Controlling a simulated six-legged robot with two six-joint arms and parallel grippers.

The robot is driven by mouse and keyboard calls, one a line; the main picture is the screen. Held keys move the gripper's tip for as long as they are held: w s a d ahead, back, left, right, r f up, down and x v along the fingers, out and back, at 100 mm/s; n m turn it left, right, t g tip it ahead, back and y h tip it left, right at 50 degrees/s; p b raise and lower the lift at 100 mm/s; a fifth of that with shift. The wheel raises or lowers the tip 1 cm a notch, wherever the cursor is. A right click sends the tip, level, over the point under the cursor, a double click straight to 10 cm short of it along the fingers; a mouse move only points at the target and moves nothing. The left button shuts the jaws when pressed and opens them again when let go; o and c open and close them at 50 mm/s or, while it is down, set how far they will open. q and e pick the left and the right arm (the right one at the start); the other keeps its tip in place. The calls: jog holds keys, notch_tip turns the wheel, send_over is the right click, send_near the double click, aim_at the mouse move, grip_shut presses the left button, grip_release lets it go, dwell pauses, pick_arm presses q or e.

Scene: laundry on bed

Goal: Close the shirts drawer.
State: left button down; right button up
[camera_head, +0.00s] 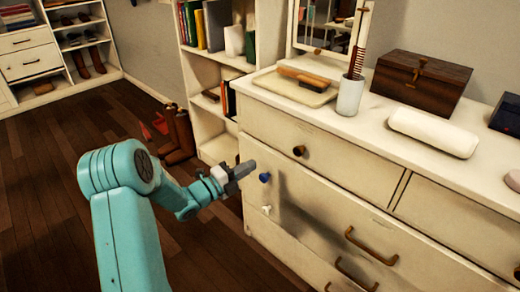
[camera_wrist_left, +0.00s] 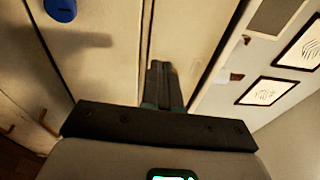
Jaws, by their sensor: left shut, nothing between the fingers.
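The cream dresser (camera_head: 420,235) fills the right of the head view. Its front has an upper left drawer (camera_head: 325,155) with a dark knob and lower fronts with a blue knob (camera_head: 264,177), a white knob (camera_head: 267,209) and brass bar handles (camera_head: 370,245). No label shows which drawer is the shirts drawer, and no drawer clearly stands out. My left gripper (camera_head: 243,170) is shut and empty, close to the dresser's left front, just left of the blue knob. In the left wrist view its fingers (camera_wrist_left: 158,68) point at the cream front; I cannot tell if they touch. The blue knob (camera_wrist_left: 60,9) shows top left there.
The dresser top holds a wooden box (camera_head: 422,82), a white rounded case (camera_head: 433,131), a cup with a comb (camera_head: 349,95), a brush and a mirror. A bookshelf (camera_head: 215,60) stands behind, with boots (camera_head: 180,138) beside it. The wooden floor at left is open.

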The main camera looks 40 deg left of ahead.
pick_arm(q)
jog(key=s+a+f+n+y, duration=0.2)
jog(key=s+a+f, duration=0.2)
jog(key=a, duration=0.1)
jog(key=b, duration=0.2)
send_near(264, 149)
jog(key=shift+g+y, duration=0.3)
jog(key=w, duration=0.7)
jog(key=shift+f, duration=0.15)
pick_arm(e)
jog(key=shift+w+f, duration=0.15)
jog(key=shift+f, duration=0.7)
pick_arm(q)
jog(key=shift+w+f+b, duration=0.2)
jog(key=shift+w+b, duration=0.45)
jog(key=shift+b, duration=0.2)
jog(key=shift+w+r+b, duration=0.15)
jog(key=shift+w+b, duration=0.15)
jog(key=shift+w, duration=0.05)
jog(key=shift+r, duration=0.4)
pick_arm(e)
jog(key=shift+w+d+f, duration=0.1)
jog(key=shift+f, duration=0.85)
jog(key=shift+f, duration=0.1)
